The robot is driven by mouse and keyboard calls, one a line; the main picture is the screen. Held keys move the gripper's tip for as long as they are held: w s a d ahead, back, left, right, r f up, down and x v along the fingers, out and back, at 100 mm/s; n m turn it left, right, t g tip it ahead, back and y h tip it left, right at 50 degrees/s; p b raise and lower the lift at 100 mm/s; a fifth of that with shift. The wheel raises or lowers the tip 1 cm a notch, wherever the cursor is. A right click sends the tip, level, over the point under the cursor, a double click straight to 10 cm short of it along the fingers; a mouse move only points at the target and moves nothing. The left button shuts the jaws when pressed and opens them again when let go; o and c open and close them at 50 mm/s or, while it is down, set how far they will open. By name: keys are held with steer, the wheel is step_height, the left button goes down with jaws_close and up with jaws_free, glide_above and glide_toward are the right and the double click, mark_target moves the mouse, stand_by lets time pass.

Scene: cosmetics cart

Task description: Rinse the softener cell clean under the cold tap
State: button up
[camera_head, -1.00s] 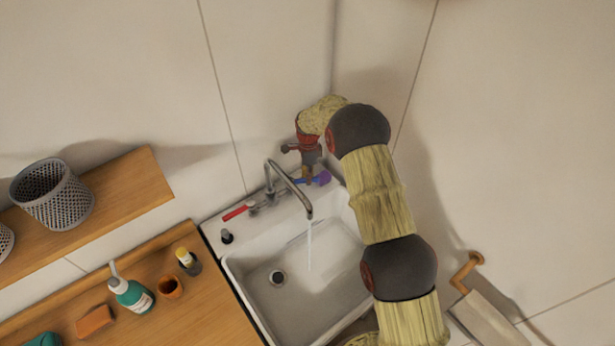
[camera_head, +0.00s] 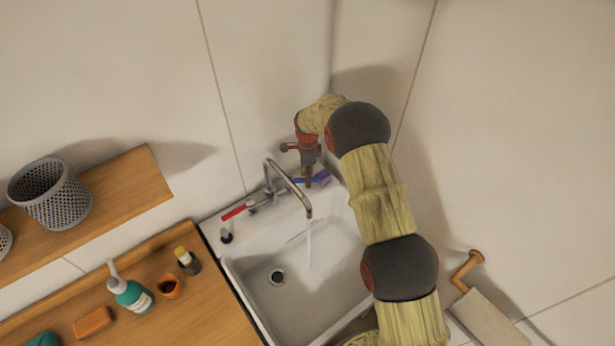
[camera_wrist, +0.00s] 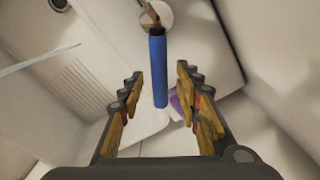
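The tap's curved metal spout (camera_head: 290,186) stands over the white sink, and a thin stream of water (camera_head: 309,243) falls from it into the basin. The blue cold lever (camera_head: 300,181) is on the sink's back ledge; in the wrist view it shows as a blue cylinder (camera_wrist: 158,72). My gripper (camera_head: 309,180) is over the ledge at this lever. In the wrist view my gripper (camera_wrist: 158,82) is open, with the lever lying between its spread fingers. I cannot pick out the softener cell with certainty.
A purple object (camera_head: 323,177) lies on the ledge beside the blue lever, partly behind a finger in the wrist view (camera_wrist: 176,104). The red lever (camera_head: 234,212) is to the left. The basin (camera_head: 320,265) looks empty. Bottles and an orange cup (camera_head: 168,286) stand on the wooden counter.

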step_height(320, 180, up, 12)
stand_by(0.7)
stand_by(0.4)
